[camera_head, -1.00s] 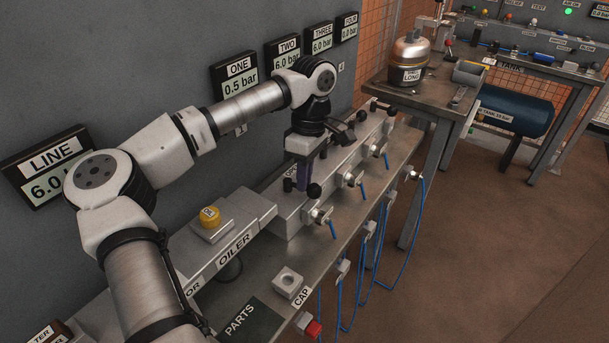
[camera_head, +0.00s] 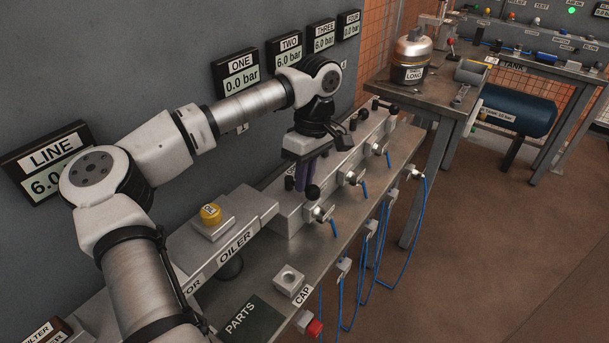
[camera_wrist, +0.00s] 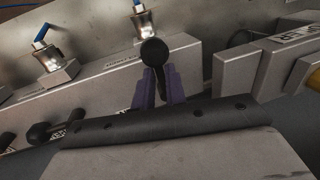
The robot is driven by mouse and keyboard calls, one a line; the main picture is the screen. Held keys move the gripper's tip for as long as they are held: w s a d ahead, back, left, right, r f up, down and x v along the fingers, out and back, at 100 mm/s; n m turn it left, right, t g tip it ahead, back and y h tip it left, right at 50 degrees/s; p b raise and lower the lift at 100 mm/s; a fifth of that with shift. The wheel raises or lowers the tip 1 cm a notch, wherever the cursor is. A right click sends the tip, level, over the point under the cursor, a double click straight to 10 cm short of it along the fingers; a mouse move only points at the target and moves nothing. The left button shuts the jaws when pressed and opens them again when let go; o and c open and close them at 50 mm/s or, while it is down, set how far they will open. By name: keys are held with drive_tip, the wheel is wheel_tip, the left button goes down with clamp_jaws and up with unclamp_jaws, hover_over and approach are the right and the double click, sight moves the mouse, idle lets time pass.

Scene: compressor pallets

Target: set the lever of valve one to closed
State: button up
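Valve one's lever is a black rod with a ball knob (camera_wrist: 154,52), seen in the wrist view. My gripper (camera_wrist: 160,80) has its two purple fingers on either side of the rod, close against it, and looks shut on it. In the head view my gripper (camera_head: 305,182) points down at the near end of the grey manifold (camera_head: 290,216), just behind a black knob. The lever's base is hidden by the fingers and the gripper body. The display marked ONE (camera_head: 238,79) reads 0.0 bar.
The displays TWO (camera_head: 286,56) and THREE (camera_head: 322,40) read 6.0 bar. More black-knobbed levers stand along the manifold, with fittings and blue hoses on its front side. The oiler block (camera_head: 236,242) with a yellow cap (camera_head: 210,215) is nearby. The wall is close behind my arm.

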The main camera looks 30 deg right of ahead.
drive_tip(key=o, duration=0.3)
drive_tip(key=shift+o, duration=0.2)
wheel_tip(320, 180, up, 14)
drive_tip(key=w+d, duration=0.1)
drive_tip(key=d, duration=0.1)
drive_tip(key=shift+d+f, duration=0.2)
drive_tip(key=shift+d, duration=0.05)
idle(0.4)
